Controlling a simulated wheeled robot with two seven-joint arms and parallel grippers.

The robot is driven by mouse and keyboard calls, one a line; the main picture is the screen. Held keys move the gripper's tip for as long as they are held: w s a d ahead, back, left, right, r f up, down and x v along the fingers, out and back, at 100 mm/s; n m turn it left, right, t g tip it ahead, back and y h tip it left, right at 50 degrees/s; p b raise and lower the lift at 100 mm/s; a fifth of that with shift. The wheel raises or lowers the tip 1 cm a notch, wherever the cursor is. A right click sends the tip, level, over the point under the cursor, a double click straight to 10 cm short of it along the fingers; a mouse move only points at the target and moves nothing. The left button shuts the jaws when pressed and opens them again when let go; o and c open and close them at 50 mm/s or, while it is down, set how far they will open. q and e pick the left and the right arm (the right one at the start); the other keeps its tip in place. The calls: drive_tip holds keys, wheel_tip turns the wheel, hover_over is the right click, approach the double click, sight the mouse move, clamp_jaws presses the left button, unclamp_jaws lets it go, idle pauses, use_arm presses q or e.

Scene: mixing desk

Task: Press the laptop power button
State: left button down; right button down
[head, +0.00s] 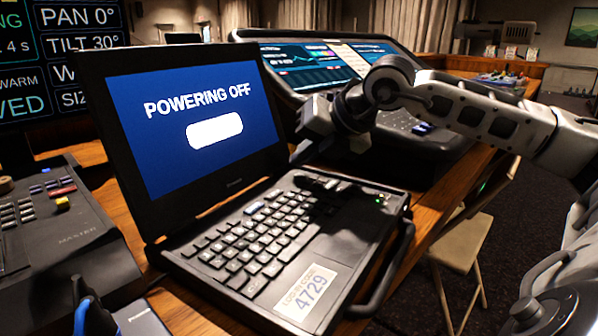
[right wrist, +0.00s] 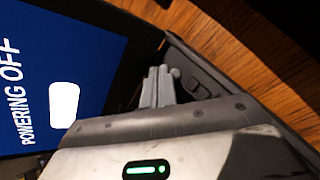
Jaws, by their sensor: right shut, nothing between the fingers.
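The open laptop (head: 345,225) stands on the wooden desk, its screen (head: 190,120) blue with "POWERING OFF" and a white rounded box. The screen also shows at the left of the right wrist view (right wrist: 55,85). My right gripper (head: 304,153) is at the screen's right edge, above the rear of the keyboard base. In the right wrist view its fingers (right wrist: 158,84) are shut with nothing between them, close to the base's rear corner. Whether they touch it I cannot tell. I cannot make out the power button for certain. My left gripper is not in view.
A control console with lit screens (head: 310,65) stands behind the laptop. Another console (head: 60,225) is close on its left. A handle (head: 385,275) juts from the laptop's right front side. A folding chair (head: 465,240) stands right of the desk edge.

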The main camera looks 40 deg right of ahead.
wheel_tip(320, 180, up, 5)
drive_tip(key=p, duration=0.5)
idle(0.8)
